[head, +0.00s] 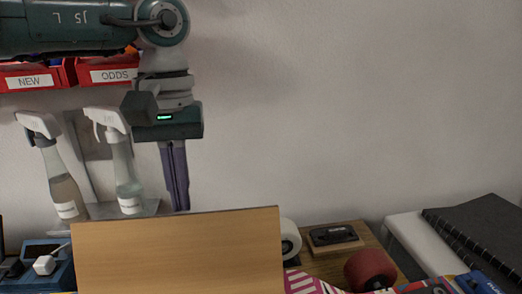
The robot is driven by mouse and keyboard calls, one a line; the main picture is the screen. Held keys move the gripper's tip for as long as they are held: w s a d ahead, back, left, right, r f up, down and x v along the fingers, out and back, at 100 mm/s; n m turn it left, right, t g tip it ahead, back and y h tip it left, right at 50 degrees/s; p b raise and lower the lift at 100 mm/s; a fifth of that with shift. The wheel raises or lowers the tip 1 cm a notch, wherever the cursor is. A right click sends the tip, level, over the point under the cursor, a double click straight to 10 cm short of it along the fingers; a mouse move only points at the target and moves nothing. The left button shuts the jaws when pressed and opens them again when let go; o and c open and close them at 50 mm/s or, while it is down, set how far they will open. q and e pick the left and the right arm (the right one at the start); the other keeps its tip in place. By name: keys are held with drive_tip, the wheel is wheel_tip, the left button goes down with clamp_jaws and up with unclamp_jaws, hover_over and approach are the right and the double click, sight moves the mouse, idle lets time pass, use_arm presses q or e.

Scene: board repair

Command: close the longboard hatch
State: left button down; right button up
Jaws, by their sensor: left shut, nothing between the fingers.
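A flat, light-brown wooden panel (180,252) stands raised in the lower left of the head view; it looks like the hatch, standing open, but its lower edge and hinge are out of the picture. My left gripper (180,207) points down just behind the panel's top edge. Its purple fingers are together and hold nothing. Whether the fingertips touch the panel cannot be told. My right gripper is not in view.
Two spray bottles (126,178) stand on a shelf left of my gripper. Red bins (108,75) hang above. A white wheel (290,239), a red wheel (370,270) and a wooden block (334,240) lie to the right. A black notebook (485,232) is at far right.

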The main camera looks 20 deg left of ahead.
use_arm(q)
drive_tip(key=shift+f, duration=0.9)
drive_tip(key=shift+r, duration=0.15)
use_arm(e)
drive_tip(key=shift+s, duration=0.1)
use_arm(q)
drive_tip(key=shift+s+d+r, duration=0.1)
drive_tip(key=shift+s+d, duration=0.05)
drive_tip(key=shift+s, duration=0.1)
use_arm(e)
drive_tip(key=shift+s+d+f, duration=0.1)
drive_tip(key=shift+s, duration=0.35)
use_arm(q)
drive_tip(key=shift+s+r, duration=0.1)
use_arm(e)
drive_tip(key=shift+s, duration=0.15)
